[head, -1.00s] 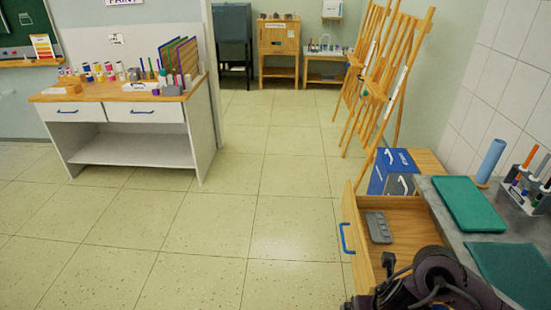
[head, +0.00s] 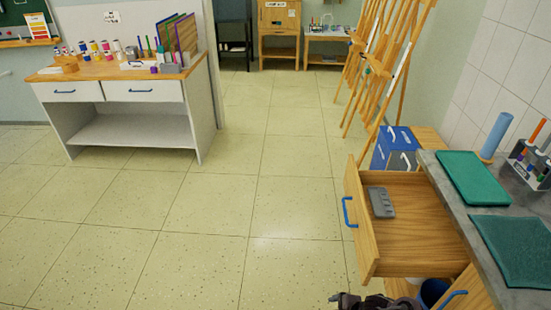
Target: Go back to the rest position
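A dark part of my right arm (head: 368,301) shows at the bottom edge in the head view, below the open wooden drawer. Its lower part is cut off by the picture edge, and I cannot make out its fingertips. My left arm and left gripper are out of view. The drawer (head: 427,245) is pulled out, with a blue handle (head: 348,212) on its front. A grey slotted block (head: 381,202) lies inside it at the far left.
A grey counter (head: 455,210) with two green mats (head: 473,178), a blue roll (head: 496,136) and a marker rack (head: 530,165) is at the right. A white table (head: 130,110) with paints stands at the back left. Easels (head: 380,70) stand behind. The middle floor is clear.

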